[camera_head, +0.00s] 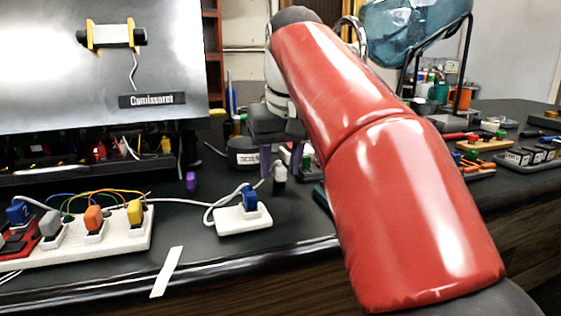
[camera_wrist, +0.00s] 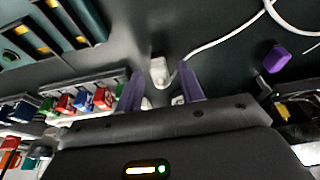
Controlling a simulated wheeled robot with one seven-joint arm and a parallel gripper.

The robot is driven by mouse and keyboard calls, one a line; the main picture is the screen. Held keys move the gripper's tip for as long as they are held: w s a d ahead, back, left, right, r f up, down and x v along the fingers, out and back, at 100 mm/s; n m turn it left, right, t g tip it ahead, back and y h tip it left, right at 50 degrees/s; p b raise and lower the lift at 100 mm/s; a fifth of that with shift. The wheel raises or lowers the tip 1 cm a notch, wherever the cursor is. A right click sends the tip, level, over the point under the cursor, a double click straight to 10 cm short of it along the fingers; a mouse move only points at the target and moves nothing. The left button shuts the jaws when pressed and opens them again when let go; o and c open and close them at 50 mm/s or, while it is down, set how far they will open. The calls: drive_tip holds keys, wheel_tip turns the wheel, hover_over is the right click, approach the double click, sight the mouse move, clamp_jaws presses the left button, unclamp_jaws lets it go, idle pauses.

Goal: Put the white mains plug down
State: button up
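The white mains plug (camera_head: 279,173) is at the back of the dark bench, by the fingertips of my gripper (camera_head: 286,170). In the wrist view the plug (camera_wrist: 158,71) lies between the two purple fingers of my gripper (camera_wrist: 159,78), with a gap on each side. My gripper is open and does not appear to touch it. A white cable (camera_wrist: 215,42) curves away from the plug. Whether the plug's underside rests fully on the bench is hard to tell. My red arm hides part of the bench to the right.
A short white socket block (camera_head: 244,220) with a blue plug stands in front. A long power strip (camera_head: 130,240) with several coloured plugs lies left. A small purple block (camera_head: 191,181) sits behind them. Trays of coloured parts (camera_wrist: 95,98) lie left in the wrist view.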

idle(0.4)
drive_tip(key=v, duration=0.7)
drive_tip(key=shift+r, duration=0.4)
drive_tip(key=shift+s, duration=0.15)
